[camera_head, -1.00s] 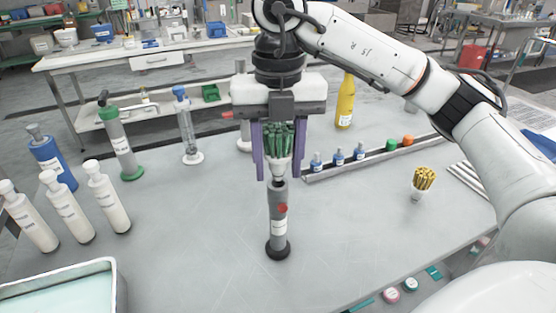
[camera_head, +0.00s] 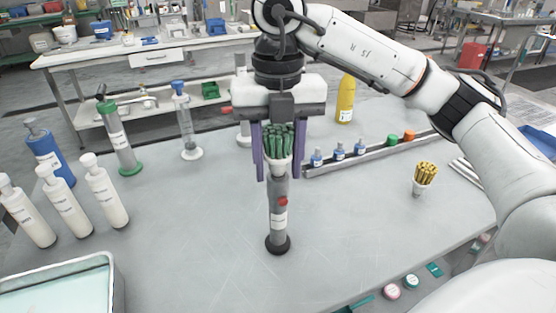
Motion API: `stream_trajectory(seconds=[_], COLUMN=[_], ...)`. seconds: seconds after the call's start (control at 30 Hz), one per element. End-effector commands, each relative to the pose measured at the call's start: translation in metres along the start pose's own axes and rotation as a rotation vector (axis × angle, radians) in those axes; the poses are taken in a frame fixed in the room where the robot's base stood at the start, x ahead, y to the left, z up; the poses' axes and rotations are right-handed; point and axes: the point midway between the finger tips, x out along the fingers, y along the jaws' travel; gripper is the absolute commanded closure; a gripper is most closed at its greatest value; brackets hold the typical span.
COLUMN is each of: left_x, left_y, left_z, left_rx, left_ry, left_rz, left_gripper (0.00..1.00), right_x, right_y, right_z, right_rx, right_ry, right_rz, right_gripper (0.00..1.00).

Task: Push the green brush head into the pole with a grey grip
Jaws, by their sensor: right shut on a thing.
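The green brush head (camera_head: 280,140), a bundle of green bristles in a pale cup, is between the purple fingers of my right gripper (camera_head: 278,160). The gripper is shut on it, bristles up. Directly below, the pole with a grey grip (camera_head: 279,188) stands upright on a dark round base, with a red dot and a white label on its side. The brush head's lower end meets the pole's top in line; I cannot tell how deep it sits. My left gripper is not in view.
White pump bottles (camera_head: 102,190) and a blue bottle (camera_head: 48,152) stand at the left. A green-based cylinder (camera_head: 120,145) and a blue-topped one (camera_head: 185,125) stand behind. The front table is clear.

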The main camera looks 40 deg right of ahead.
Motion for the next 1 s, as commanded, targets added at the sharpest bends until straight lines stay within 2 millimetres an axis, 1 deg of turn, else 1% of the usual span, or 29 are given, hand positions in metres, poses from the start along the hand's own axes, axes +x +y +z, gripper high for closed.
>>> stream_trajectory(seconds=[0.67, 0.7, 0.77, 0.8, 0.83, 1.0], left_x=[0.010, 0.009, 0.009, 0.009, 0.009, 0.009], left_y=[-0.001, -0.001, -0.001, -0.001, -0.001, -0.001], left_z=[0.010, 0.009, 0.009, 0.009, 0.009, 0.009], left_rx=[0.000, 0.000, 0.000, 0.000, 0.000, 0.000], left_ry=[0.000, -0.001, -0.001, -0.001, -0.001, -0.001], left_rz=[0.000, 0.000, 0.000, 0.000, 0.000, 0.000], left_gripper=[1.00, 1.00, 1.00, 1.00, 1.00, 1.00], right_x=[0.018, 0.017, 0.017, 0.017, 0.017, 0.017], right_y=[0.000, 0.000, 0.000, 0.000, 0.000, 0.000], right_z=[0.000, 0.000, 0.000, 0.000, 0.000, 0.000], right_rx=[0.000, 0.000, 0.000, 0.000, 0.000, 0.000], right_ry=[0.000, 0.000, 0.000, 0.000, 0.000, 0.000], right_rz=[0.000, 0.001, 0.000, 0.000, 0.000, 0.000], right_gripper=[0.83, 0.58, 0.48, 0.41, 0.39, 0.39])
